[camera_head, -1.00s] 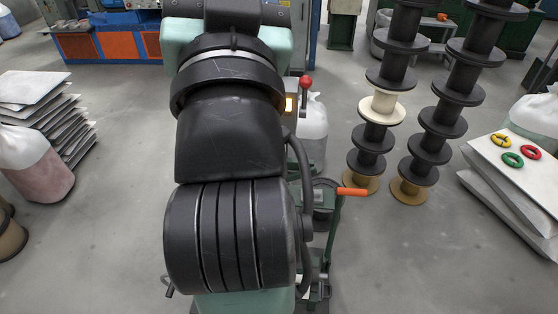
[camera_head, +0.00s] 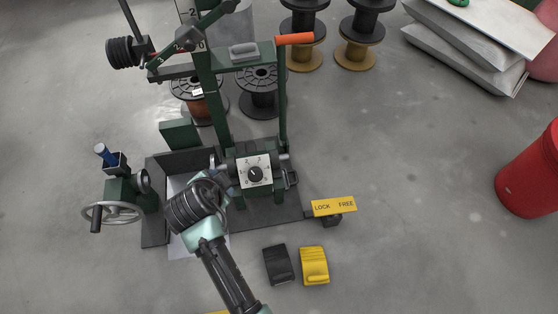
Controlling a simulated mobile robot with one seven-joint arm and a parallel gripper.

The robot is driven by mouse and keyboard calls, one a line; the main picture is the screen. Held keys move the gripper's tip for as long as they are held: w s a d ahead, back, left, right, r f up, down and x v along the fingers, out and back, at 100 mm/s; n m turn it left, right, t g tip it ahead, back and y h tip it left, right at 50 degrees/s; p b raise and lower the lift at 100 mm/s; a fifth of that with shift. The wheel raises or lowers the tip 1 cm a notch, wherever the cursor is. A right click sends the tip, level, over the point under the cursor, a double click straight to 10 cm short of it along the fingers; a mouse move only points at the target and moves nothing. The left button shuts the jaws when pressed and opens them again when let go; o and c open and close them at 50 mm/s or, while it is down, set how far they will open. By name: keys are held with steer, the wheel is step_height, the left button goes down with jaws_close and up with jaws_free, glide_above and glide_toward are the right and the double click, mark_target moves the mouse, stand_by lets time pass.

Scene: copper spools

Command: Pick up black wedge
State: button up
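The black wedge (camera_head: 278,264) lies on the grey floor in the lower middle of the head view. It sits just left of a yellow wedge (camera_head: 314,265) of similar shape, with a narrow gap between them. My arm shows left of the black wedge, a ribbed dark joint with a pale green and black link running down to the bottom edge. I cannot make out my gripper's fingers in this view. Nothing covers the black wedge.
A dark green machine (camera_head: 254,174) with a dial stands behind the wedges. Its yellow LOCK/FREE pedal (camera_head: 333,206) juts out above the yellow wedge. A handwheel (camera_head: 112,213) is at left, a red drum (camera_head: 530,175) at far right. Open floor lies right of the wedges.

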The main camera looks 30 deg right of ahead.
steer(key=s+f+m+g+b, duration=0.2)
steer(key=s+f+b, duration=0.3)
steer(key=f, duration=0.6)
steer(key=s+f+m+g+b, duration=0.1)
steer(key=s+f+g+b, duration=0.15)
steer(key=s+f, duration=0.55)
steer(key=m+g+h+b, duration=0.1)
steer(key=m+g+b, duration=0.1)
steer(key=g+b, duration=0.15)
glide_toward(281, 275)
steer(key=shift+t, duration=0.4)
steer(key=b+x, duration=0.3)
steer(key=s+b+x, duration=0.1)
steer(key=x, duration=0.1)
steer(key=shift+a+f+b, duration=0.25)
steer(key=shift+a+b, duration=0.05)
steer(key=b+x, duration=0.5)
steer(key=x, duration=0.1)
steer(key=shift+d, duration=0.2)
steer(key=shift+r, duration=0.15)
steer(key=shift+c, duration=0.3)
jaws_close()
steer(key=shift+w, duration=0.1)
